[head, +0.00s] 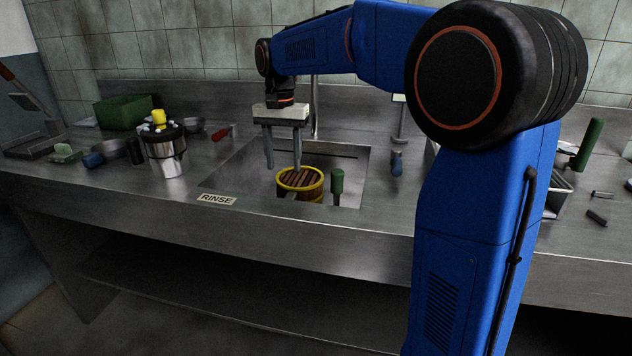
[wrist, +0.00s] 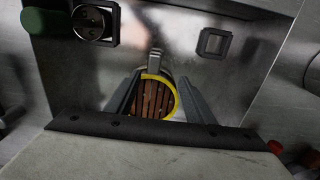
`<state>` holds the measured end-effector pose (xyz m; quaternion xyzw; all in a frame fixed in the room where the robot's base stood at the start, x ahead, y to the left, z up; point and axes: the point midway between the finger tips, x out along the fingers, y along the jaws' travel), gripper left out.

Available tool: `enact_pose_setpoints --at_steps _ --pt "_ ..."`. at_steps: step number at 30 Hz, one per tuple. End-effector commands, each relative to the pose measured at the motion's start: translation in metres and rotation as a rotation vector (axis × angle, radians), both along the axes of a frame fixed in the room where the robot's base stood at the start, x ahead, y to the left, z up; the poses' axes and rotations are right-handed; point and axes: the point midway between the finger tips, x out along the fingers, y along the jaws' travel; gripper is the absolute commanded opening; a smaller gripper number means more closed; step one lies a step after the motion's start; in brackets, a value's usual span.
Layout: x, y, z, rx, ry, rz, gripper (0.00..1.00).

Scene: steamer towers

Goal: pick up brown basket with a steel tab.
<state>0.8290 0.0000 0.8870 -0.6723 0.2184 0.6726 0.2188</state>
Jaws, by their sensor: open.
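The brown basket (head: 301,181) has a slatted brown top and a yellow rim, and it stands in the sink. It also shows in the wrist view (wrist: 152,100), with its steel tab (wrist: 154,61) standing at the far side of the rim. My gripper (head: 283,165) is open and empty, pointing down over the sink. In the head view its right fingertip overlaps the basket's far rim. In the wrist view the fingers (wrist: 156,92) appear on either side of the basket, and the palm edge hides its near part. I cannot tell whether they touch it.
The sink (head: 237,178) is sunk in a steel counter with a RINSE label (head: 217,199). A green-handled item (head: 337,181) stands close right of the basket. A steel pot (head: 166,153) with a yellow-knobbed lid and a green box (head: 123,112) stand left. A faucet (head: 314,105) rises behind.

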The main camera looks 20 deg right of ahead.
Motion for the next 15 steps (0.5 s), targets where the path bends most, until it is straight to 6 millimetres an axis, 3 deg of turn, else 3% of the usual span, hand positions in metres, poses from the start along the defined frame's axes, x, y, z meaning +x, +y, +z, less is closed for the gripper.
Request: enact_pose_setpoints --at_steps 5,15 --pt "0.000 0.000 -0.007 0.000 0.001 0.000 0.49" --pt "0.000 0.000 -0.057 0.000 0.002 0.000 0.49"
